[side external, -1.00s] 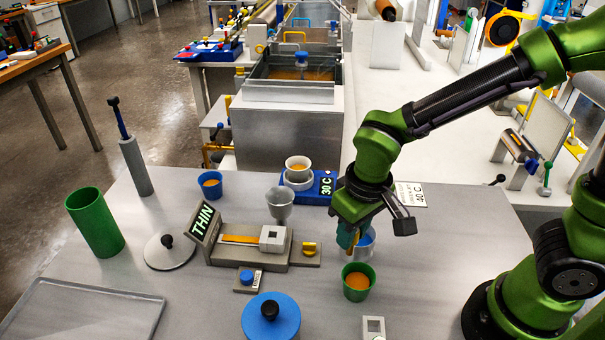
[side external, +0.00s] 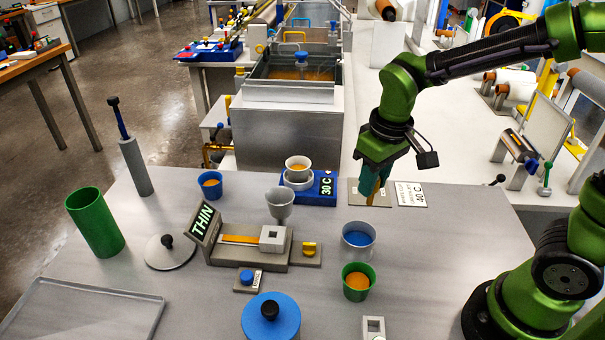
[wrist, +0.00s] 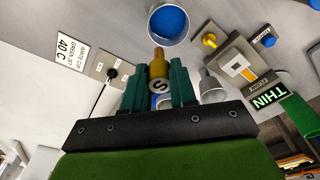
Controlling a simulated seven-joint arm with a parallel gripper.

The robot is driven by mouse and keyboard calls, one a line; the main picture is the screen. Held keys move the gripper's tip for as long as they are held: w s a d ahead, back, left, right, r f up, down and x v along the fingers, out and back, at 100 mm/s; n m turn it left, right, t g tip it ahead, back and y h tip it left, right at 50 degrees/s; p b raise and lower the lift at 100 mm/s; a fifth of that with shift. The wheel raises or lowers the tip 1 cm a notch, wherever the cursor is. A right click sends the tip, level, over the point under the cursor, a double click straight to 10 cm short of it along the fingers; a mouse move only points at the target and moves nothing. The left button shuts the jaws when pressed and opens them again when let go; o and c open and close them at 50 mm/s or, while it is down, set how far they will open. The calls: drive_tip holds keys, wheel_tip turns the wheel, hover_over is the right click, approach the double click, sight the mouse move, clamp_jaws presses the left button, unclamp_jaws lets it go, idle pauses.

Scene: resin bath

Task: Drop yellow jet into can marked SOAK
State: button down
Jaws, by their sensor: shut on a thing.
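My gripper (side external: 374,178) is shut on a yellow jet (side external: 376,187), held tip down near the grey plate at the 40 C card. In the wrist view the jet (wrist: 158,65) sits between my teal fingers (wrist: 159,72), with a disc marked S at its near end. The metal can with blue liquid (side external: 358,250) stands in front of my gripper, apart from it; it also shows in the wrist view (wrist: 152,27). I can read no SOAK mark on any can. Another yellow piece (side external: 309,248) sits on a small plate beside the THIN stand.
A green cup (side external: 357,293) with orange liquid stands just in front of the metal can. A grey funnel (side external: 280,205), the THIN stand (side external: 203,222) and the blue 30 C block (side external: 327,186) stand to the left. A blue lidded pot (side external: 271,325) is at the front.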

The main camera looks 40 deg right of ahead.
drive_tip(key=shift+f, duration=1.7)
drive_tip(key=c, duration=0.8)
unclamp_jaws()
drive_tip(key=shift+r, duration=0.1)
drive_tip(key=r, duration=0.5)
drive_tip(key=s+r, duration=0.1)
drive_tip(key=r, duration=0.5)
drive_tip(key=s+r, duration=0.1)
drive_tip(key=r, duration=0.4)
drive_tip(key=shift+r, duration=0.3)
